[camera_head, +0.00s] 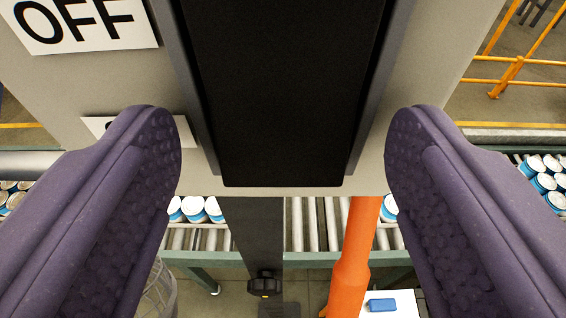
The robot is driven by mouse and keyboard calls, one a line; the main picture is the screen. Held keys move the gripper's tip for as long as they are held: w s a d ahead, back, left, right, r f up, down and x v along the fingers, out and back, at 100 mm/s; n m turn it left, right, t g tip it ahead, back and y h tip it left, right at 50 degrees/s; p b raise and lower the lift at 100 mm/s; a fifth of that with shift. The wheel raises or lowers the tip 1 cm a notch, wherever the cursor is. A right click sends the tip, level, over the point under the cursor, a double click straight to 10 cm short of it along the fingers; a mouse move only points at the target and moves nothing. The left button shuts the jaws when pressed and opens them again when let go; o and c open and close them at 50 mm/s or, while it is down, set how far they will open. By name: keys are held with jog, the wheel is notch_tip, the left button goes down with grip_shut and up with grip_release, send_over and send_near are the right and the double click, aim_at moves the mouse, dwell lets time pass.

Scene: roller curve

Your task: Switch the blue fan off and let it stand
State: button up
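My gripper (284,130) is open, its two dark purple studded fingers wide apart at left and right, with nothing between their tips that they touch visibly. Beyond them is a pale grey panel (400,50). A tall black part (285,90) in a dark grey frame fills its middle, between the fingers in the picture; I cannot tell how it is set. A white label reading OFF (80,22) is at the upper left. A second white label (97,126) is partly behind the left finger. No blue fan can be made out.
Below the panel runs a roller conveyor (312,225) with blue-and-white cans (195,208). A dark post (255,235) and an orange post (355,255) stand lower down. A wire cage (160,295) shows at lower left, a blue item (381,305) on a white surface at lower right. Orange rails (510,75) are at upper right.

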jog(key=b+v, duration=0.2)
jog(key=v, duration=0.5)
jog(key=shift+s, duration=0.35)
notch_tip(320, 180, down, 41)
jog(key=b, duration=4)
jog(key=shift+s+b, duration=0.35)
jog(key=shift+s, duration=0.1)
